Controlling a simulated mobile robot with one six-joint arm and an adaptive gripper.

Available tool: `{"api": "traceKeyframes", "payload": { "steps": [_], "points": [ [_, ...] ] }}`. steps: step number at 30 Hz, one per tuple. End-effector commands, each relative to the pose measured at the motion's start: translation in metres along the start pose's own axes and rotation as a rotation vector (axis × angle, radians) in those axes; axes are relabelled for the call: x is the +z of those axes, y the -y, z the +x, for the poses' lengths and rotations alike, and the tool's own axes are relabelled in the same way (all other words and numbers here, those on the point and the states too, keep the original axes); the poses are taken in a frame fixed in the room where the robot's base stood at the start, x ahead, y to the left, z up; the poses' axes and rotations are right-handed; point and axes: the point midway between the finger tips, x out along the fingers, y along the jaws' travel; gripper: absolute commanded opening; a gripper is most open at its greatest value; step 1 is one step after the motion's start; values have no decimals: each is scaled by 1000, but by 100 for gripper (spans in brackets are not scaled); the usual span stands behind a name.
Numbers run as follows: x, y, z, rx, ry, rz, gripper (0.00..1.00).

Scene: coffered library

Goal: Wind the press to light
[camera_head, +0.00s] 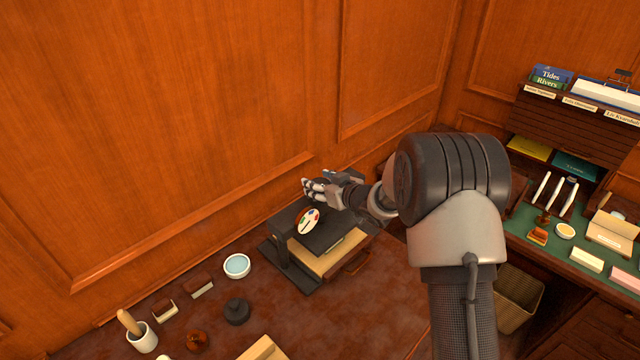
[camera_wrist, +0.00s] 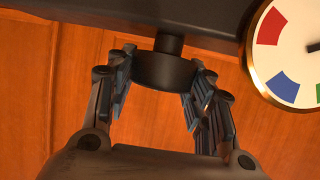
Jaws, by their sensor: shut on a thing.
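The press (camera_head: 290,262) is a dark frame standing on the brown table against the panelled wall, with a pale wooden layer between its dark plates. A round white dial (camera_head: 308,221) with coloured sectors faces out from its top beam. In the wrist view the dial (camera_wrist: 285,60) is cut off by the right edge; red, blue and green sectors show, but I cannot tell where its pointer stands. My gripper (camera_head: 318,188) is at the top of the press. In the wrist view its fingers are shut on a dark round knob (camera_wrist: 163,70) joined by a short stem to the beam.
A blue-white dish (camera_head: 237,265), a black weight-like object (camera_head: 236,311) and a white cup (camera_head: 143,338) with a wooden handle stand left of the press. A green-topped desk (camera_head: 555,252) with stationery and a woven basket (camera_head: 519,298) are at right. The wall is close behind.

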Motion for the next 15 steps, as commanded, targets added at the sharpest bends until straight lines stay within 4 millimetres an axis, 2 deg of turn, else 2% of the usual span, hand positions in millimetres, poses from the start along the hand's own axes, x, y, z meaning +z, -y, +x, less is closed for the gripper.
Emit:
{"api": "traceKeyframes", "payload": {
  "steps": [15],
  "points": [
    [3,2,3,114,-4,48,24]
  ]
}}
